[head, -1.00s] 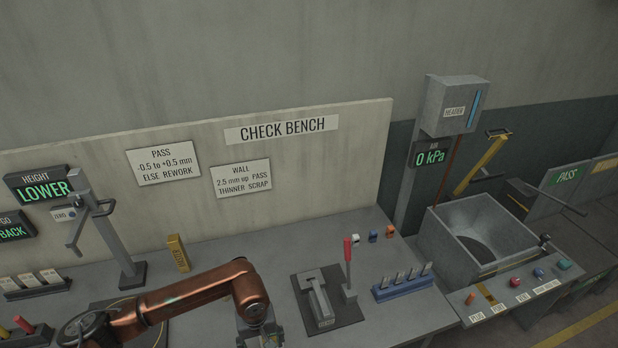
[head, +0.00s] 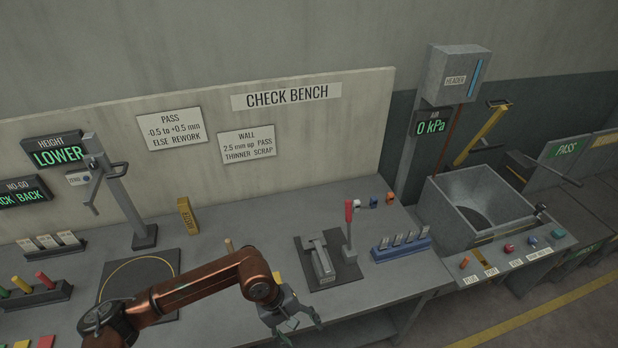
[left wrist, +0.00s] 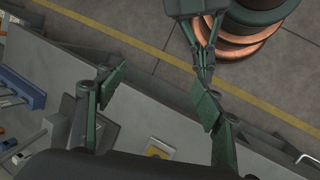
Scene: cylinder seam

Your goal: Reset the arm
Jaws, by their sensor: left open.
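My left arm (head: 200,285) comes in from the lower left in the head view, copper-coloured and bent at the elbow. My left gripper (head: 298,322) hangs at its end, over the bench's front edge. Its jaws are apart and hold nothing. The left wrist view shows the two green fingers of the left gripper (left wrist: 160,100) spread wide, with the bench edge and floor behind them. Coppery arm links of mine show at the top of that view.
The check bench (head: 215,235) carries a black mat with a yellow ring (head: 138,262), a height gauge stand (head: 118,200), a red-handled lever (head: 349,212) and a blue rack (head: 400,248). A grey hopper (head: 475,205) stands at right. Floor (head: 520,320) is open in front.

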